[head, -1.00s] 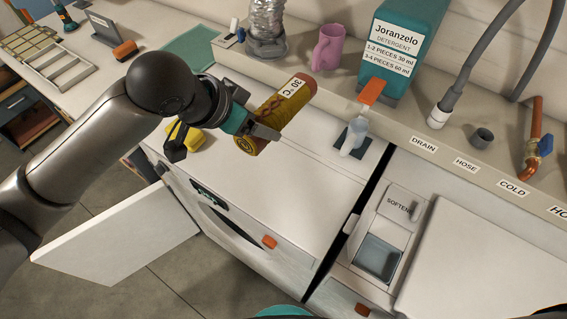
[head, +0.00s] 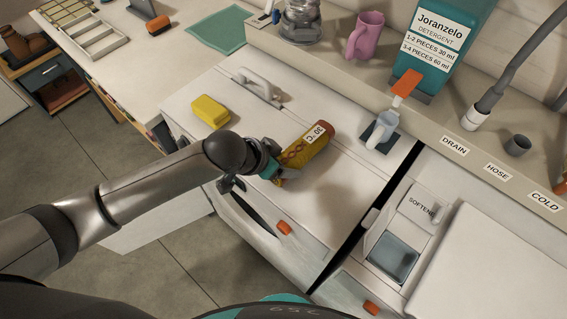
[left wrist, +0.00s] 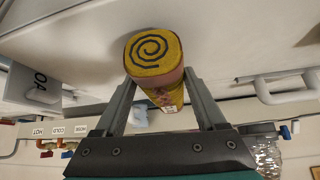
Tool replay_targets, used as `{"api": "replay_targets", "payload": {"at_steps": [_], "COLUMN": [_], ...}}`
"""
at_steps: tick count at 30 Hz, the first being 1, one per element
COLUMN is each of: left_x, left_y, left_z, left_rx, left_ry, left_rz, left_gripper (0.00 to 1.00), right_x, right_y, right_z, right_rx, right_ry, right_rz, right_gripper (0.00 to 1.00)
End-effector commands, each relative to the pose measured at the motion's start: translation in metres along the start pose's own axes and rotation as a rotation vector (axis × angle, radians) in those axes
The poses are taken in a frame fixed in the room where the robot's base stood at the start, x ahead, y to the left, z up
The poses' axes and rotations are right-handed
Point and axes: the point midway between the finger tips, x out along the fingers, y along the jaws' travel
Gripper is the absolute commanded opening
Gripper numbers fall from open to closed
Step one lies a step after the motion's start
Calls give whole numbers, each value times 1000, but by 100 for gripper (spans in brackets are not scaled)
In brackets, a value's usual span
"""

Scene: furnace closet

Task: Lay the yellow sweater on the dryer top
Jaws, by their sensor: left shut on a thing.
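The yellow sweater (head: 308,146) is a rolled bundle with a dark red pattern and a "30°C" label. In the left wrist view its rolled end (left wrist: 152,50) shows a dark spiral. My left gripper (head: 278,174) is shut on the near end of the roll, with a finger on each side. The roll lies level, at or just above the white dryer top (head: 315,205); I cannot tell whether it touches. My right gripper is in neither view.
A yellow block (head: 210,111) and a white handle-like fitting (head: 258,86) are on the dryer top's left and back. A washer (head: 490,250) stands on the right.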

Motion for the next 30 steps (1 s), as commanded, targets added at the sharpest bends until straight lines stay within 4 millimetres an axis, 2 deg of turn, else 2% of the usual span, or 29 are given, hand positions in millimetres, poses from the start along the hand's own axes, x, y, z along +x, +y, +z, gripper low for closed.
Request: {"api": "replay_targets", "payload": {"at_steps": [3, 12, 13, 20, 30], "left_x": [7, 8, 8, 8, 4], "left_y": [0, 0, 0, 0, 0], "left_z": [4, 4, 6, 5, 4], "left_rx": [1, 1, 0, 1, 1], "left_ry": [4, 4, 2, 2, 1], "left_rz": [-1, 0, 0, 0, 0], "left_gripper": [1, 1, 74, 100, 100], "right_x": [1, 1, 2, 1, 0], "right_y": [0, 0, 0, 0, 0], "right_z": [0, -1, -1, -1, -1], "right_rx": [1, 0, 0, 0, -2], "right_ry": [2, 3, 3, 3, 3], "right_rz": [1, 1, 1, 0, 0], "right_gripper": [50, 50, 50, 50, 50]}}
